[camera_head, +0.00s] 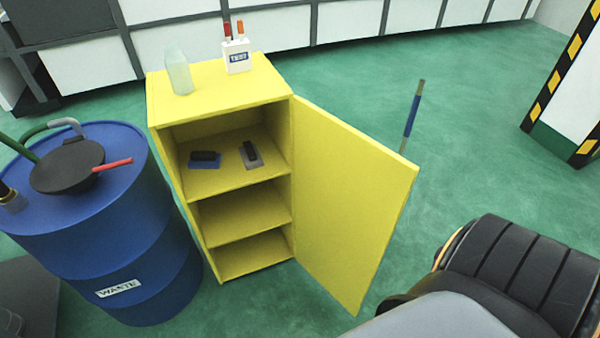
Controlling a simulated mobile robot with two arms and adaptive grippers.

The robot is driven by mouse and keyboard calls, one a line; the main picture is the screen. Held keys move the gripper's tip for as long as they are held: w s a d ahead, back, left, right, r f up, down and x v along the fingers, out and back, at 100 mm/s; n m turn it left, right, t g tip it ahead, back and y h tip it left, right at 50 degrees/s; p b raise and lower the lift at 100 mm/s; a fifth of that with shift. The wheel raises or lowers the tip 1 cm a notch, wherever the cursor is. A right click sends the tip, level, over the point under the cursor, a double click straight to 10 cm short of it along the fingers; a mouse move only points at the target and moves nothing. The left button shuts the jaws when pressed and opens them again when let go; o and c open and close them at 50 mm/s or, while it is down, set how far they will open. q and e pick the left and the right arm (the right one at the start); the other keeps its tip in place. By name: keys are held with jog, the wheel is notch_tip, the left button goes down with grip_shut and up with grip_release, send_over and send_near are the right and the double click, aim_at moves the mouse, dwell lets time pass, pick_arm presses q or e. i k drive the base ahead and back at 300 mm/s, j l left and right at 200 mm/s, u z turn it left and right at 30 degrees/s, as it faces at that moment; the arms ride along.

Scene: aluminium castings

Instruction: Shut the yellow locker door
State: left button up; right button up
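The yellow locker (232,102) stands left of the middle with its front open. Its door (345,205) is hinged on the locker's right side and stands wide open, swung out to the right and toward me. Inside are shelves; on the upper one lie a dark item on a blue base (205,159) and a grey tool with a dark handle (250,155). Neither of my grippers shows in the view.
A blue waste drum (150,262) stands close to the locker's left. A bottle (178,72) and a white holder (237,57) stand on the locker's top. A black and grey rounded object (510,270) fills the lower right.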

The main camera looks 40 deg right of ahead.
aim_at(351, 190)
jog(key=l+u, duration=0.1)
jog(key=l, duration=0.5)
jog(key=k+l+u, duration=0.1)
jog(key=l, duration=0.45)
jog(key=l+u, duration=0.15)
jog(key=l, duration=0.4)
jog(key=k+l+u, duration=0.1)
jog(key=l, duration=0.5)
jog(key=k, duration=0.05)
